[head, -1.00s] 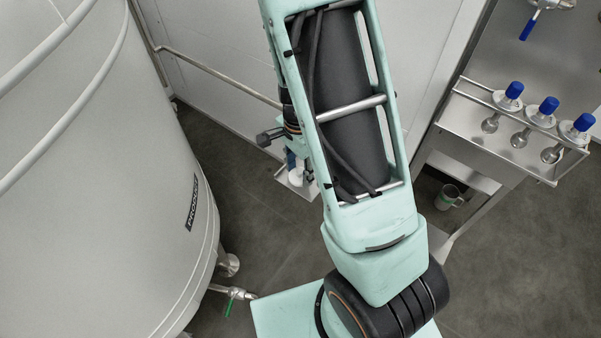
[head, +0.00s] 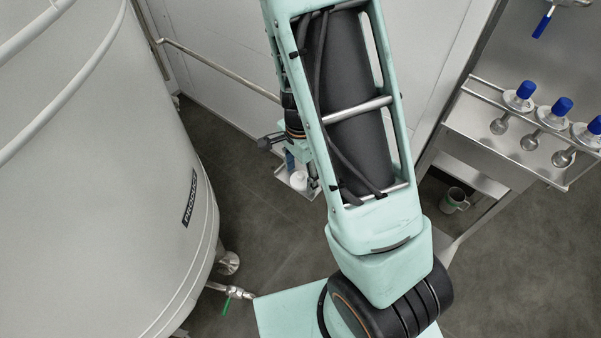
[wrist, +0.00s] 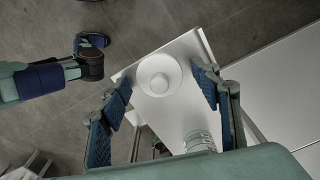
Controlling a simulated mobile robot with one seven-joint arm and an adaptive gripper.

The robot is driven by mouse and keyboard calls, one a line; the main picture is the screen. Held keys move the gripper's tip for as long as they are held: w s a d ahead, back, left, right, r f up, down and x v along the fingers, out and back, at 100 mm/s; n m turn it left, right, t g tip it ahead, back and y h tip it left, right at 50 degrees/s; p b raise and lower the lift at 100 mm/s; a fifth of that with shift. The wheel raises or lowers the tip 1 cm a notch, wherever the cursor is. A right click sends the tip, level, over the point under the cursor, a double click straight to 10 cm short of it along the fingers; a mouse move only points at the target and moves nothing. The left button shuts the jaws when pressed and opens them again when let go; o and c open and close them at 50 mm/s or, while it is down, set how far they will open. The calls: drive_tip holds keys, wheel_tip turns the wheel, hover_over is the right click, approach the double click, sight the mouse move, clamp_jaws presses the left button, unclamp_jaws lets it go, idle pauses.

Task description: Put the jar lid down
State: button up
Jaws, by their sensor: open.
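The jar lid, a round white disc with a raised knob (wrist: 160,78), lies flat on a pale rectangular surface (wrist: 195,45) in the wrist view. My gripper (wrist: 162,80) is open, with one blue finger pad to either side of the lid and a gap on both sides. In the head view, a small white object (head: 300,181), probably the lid, shows on the small shelf (head: 281,172) by the wall. My arm hides much of the gripper there. A clear ribbed glass object (wrist: 200,141), perhaps the jar, stands near the right finger.
A large pale tank (head: 100,190) fills the left of the head view. At right, a steel rack (head: 480,120) holds several blue-capped fittings (head: 526,90). A mug (head: 455,199) stands below it. A rail (head: 220,68) runs along the wall. Dark floor lies between.

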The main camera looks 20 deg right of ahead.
sight(300, 174)
wheel_tip(300, 174, up, 12)
drive_tip(key=p, duration=0.2)
drive_tip(key=shift+r+p, duration=0.2)
drive_tip(key=shift+p, duration=0.1)
idle(0.5)
